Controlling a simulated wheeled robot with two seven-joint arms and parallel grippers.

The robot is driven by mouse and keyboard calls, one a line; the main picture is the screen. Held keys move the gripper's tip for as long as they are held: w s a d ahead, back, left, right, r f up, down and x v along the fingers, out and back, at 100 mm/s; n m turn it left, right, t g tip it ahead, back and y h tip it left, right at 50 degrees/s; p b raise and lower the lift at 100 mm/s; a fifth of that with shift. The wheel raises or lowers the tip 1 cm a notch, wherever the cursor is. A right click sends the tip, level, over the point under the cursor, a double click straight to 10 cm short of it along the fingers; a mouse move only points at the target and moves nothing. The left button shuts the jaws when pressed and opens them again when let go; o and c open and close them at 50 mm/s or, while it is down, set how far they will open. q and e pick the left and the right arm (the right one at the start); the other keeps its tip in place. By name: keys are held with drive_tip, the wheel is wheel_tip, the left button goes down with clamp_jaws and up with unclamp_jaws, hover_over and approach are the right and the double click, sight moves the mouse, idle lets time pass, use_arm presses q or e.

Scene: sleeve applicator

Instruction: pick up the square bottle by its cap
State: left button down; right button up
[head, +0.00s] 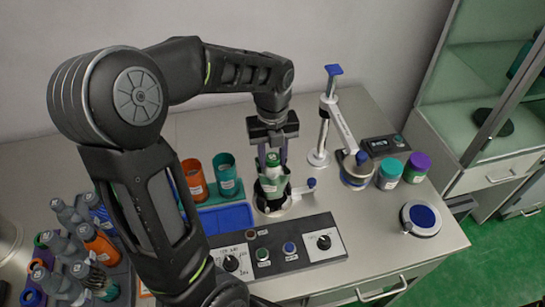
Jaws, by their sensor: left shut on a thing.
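My left arm reaches over the bench from the left, and its gripper (273,160) points down at the sleeve applicator. It is shut on the green cap of the square bottle (271,184), with one finger on each side. The bottle is upright, with a dark body and a pale label. Its lower part sits in or just above the pale round holder of the applicator (265,210); I cannot tell whether it touches. My right gripper is not in view.
A control panel (290,262) with knobs lies in front of the holder. A blue tray (226,218) and orange (194,178) and teal (225,170) cups stand left. A white post (323,130) and teal (389,172) and purple-lidded (416,166) jars stand right. Several bottles (75,250) crowd the left.

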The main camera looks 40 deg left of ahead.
use_arm(q)
drive_tip(key=shift+r+p, duration=0.95)
drive_tip(key=shift+r, duration=0.55)
